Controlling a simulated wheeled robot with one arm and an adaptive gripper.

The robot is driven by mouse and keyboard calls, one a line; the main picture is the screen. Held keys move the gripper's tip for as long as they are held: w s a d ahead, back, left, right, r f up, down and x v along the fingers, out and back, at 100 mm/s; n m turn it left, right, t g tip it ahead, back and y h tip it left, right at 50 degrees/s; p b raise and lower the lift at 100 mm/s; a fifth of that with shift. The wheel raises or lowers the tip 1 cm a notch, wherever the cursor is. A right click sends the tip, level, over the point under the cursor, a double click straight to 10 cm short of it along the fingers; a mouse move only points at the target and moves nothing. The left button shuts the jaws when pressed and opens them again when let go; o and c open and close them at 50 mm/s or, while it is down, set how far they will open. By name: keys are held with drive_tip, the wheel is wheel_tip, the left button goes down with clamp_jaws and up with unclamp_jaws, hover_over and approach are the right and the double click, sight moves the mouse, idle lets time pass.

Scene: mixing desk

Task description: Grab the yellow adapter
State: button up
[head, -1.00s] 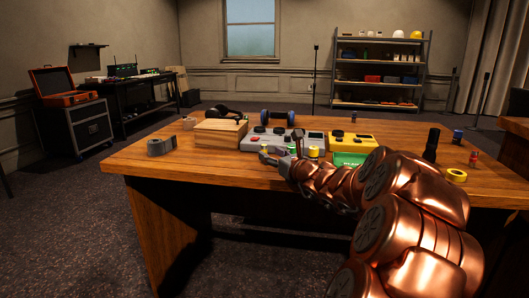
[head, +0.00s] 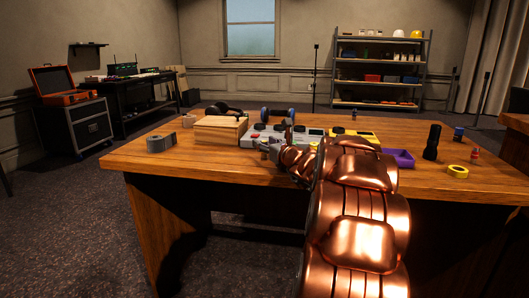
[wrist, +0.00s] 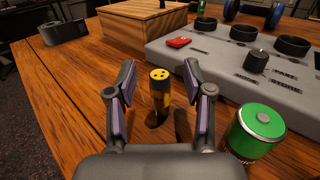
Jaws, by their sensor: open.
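The yellow adapter (wrist: 160,90) is a small upright cylinder with dark holes in its top and dark markings on its side. It stands on the wooden desk in the middle of the wrist view. My gripper (wrist: 160,67) is open, with one finger to the left and one to the right of the adapter and a visible gap on each side. In the head view my gripper (head: 268,147) is low over the front of the desk, left of the middle. I cannot make out the adapter there.
A green cylinder (wrist: 257,132) stands close right of my gripper. The grey mixing console (wrist: 228,62) lies behind it. A wooden box (wrist: 143,20) and a grey tape roll (wrist: 65,32) are at the back left. A purple tray (head: 403,158) is right of my arm. Bare desk lies at left.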

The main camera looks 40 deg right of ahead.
drive_tip(key=shift+w+d, duration=0.1)
drive_tip(key=shift+w, duration=0.45)
clamp_jaws()
